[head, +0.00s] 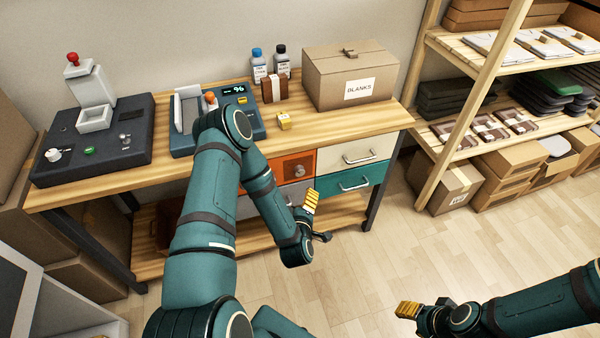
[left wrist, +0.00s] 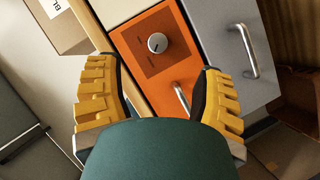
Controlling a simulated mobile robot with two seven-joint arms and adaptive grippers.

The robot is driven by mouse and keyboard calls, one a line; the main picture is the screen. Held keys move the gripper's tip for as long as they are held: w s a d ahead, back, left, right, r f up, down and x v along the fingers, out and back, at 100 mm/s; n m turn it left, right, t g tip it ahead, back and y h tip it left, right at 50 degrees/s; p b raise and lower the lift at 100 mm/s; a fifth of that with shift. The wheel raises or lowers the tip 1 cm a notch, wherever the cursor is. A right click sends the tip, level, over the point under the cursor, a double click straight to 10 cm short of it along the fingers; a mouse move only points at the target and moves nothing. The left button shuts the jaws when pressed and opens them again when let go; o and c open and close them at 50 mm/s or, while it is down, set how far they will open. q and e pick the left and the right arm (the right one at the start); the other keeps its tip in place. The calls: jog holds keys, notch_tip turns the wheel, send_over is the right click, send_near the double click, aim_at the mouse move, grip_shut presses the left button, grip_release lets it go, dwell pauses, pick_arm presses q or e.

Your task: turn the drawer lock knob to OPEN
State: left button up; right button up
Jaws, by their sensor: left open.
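The lock knob (head: 299,171) is a small round grey knob on the orange drawer (head: 279,164) under the worktop. In the left wrist view the knob (left wrist: 157,43) sits on a darker square plate on the orange drawer front (left wrist: 180,72), with a dark mark on its face. No OPEN lettering is readable. My left gripper (head: 316,217) is open and empty, in front of the drawers and apart from the knob. In the left wrist view its yellow ribbed fingers stand wide apart, with the knob beyond them. My right gripper (head: 425,311) is low at the right, far from the drawers; its opening is unclear.
A metal handle (left wrist: 182,100) is on the orange drawer, and a grey drawer (left wrist: 230,50) is beside it. Cream (head: 354,154) and teal (head: 340,184) drawers are to the right. A cardboard box (head: 349,73) stands on the worktop. The floor in front is clear.

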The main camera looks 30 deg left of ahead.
aim_at(299, 173)
pick_arm(q)
jog(key=shift+n+y, duration=0.5)
jog(key=shift+y, duration=0.1)
jog(key=x, duration=0.4)
jog(key=b+x, duration=0.1)
jog(key=x, duration=0.4)
jog(key=a+b+x, duration=0.1)
jog(key=x, duration=0.4)
jog(key=shift+s+a+r, duration=0.15)
jog(key=shift+s+r, duration=0.1)
jog(key=shift+r, duration=0.1)
grip_shut()
